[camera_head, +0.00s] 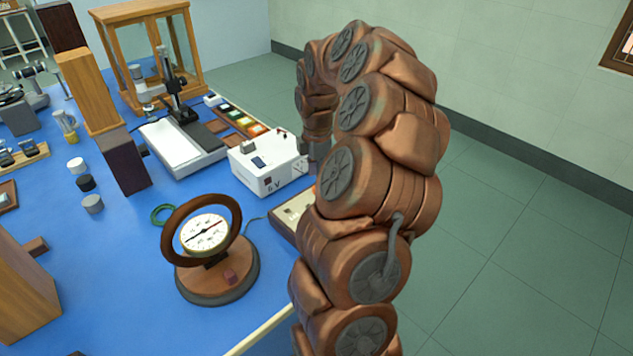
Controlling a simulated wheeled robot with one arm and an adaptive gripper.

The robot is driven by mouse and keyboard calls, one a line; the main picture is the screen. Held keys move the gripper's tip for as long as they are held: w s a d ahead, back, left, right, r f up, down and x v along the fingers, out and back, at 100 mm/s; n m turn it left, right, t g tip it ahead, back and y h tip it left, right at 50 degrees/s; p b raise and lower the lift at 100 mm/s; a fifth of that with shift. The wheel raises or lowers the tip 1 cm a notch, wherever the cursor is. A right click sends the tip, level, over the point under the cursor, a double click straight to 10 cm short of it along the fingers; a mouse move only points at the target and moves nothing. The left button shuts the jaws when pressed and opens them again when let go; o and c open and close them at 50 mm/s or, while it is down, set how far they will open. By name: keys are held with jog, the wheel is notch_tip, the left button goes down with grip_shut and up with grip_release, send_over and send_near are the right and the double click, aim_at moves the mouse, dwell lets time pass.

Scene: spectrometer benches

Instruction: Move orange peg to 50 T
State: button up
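A tangent-galvanometer-like instrument stands on the blue bench, with a brown upright ring (170,248), a white dial (205,235) and a round wooden base (205,290). A small reddish peg or knob (230,276) sits at the front right of the base; I cannot tell whether it is the orange peg. No 50 T label is readable. My copper-coloured arm arches up and over at the centre. The grey end of my gripper (318,152) points down beside the white 6 V box, right of and beyond the instrument. Its fingers are mostly hidden by my arm.
The white 6 V box (268,165) and a flat wooden-edged board (290,212), partly behind my arm, stand near the bench's right edge. A green wire coil (162,214) and small cylinders (93,204) lie leftward. Tall wooden blocks (88,92) stand farther back. Open floor lies right.

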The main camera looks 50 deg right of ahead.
notch_tip(320, 180, up, 9)
dwell(0.3)
dwell(0.5)
